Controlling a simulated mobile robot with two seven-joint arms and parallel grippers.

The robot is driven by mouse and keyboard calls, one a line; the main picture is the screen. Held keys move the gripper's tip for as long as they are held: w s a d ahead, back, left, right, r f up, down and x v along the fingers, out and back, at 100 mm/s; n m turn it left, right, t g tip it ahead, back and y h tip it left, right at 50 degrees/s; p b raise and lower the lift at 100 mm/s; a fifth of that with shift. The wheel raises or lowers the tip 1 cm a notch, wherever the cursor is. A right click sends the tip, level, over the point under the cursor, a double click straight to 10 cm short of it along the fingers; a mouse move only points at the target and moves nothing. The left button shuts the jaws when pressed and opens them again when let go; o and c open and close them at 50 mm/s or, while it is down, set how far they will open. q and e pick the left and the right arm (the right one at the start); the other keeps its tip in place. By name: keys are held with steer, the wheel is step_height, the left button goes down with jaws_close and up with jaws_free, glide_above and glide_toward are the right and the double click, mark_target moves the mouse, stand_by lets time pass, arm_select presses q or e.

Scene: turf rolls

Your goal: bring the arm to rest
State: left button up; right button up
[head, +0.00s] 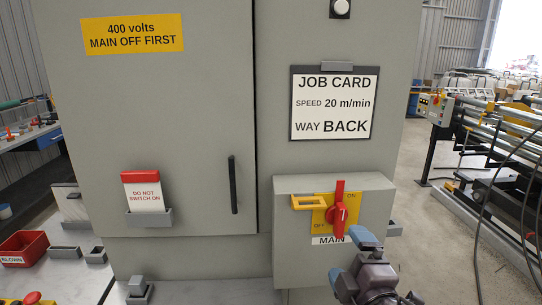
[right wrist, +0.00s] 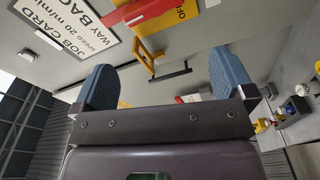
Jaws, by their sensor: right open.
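My right gripper (head: 353,256) is in front of the lower part of the grey MAIN switch box (head: 285,240), just below the red rotary handle (head: 340,210). Its two blue fingers are apart with nothing between them, as the right wrist view (right wrist: 162,80) also shows. The red handle stands about upright on a yellow plate marked ON and OFF. I cannot tell for sure whether a fingertip touches the box. My left gripper is not in view.
A grey cabinet (head: 170,110) fills the middle, with a job card (head: 334,103), a black door handle (head: 233,185) and a DO NOT SWITCH ON tag (head: 142,190) in a holder. A red BLOWN bin (head: 24,248) is at lower left. Roller machinery (head: 490,125) stands right, beyond open floor.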

steer(key=s+d+f+m+g, duration=0.1)
steer(key=d+f+m, duration=0.2)
steer(key=f+m, duration=0.35)
steer(key=d+f+m+g, duration=0.15)
steer(key=f+m, duration=0.25)
steer(key=f, duration=0.6)
steer(key=s+d+f+m+g+h, duration=0.1)
steer(key=s+d+f+m+g, duration=0.1)
steer(key=s+f, duration=0.5)
steer(key=s+d+f+m+g+h, duration=0.1)
steer(key=s+d+f+m, duration=0.2)
steer(key=s+d+f, duration=0.2)
steer(key=s+f, duration=0.3)
steer(key=shift+s+d+f+g+h, duration=0.2)
steer(key=shift+s+f+g+h, duration=0.05)
steer(key=shift+f+g+h, duration=0.15)
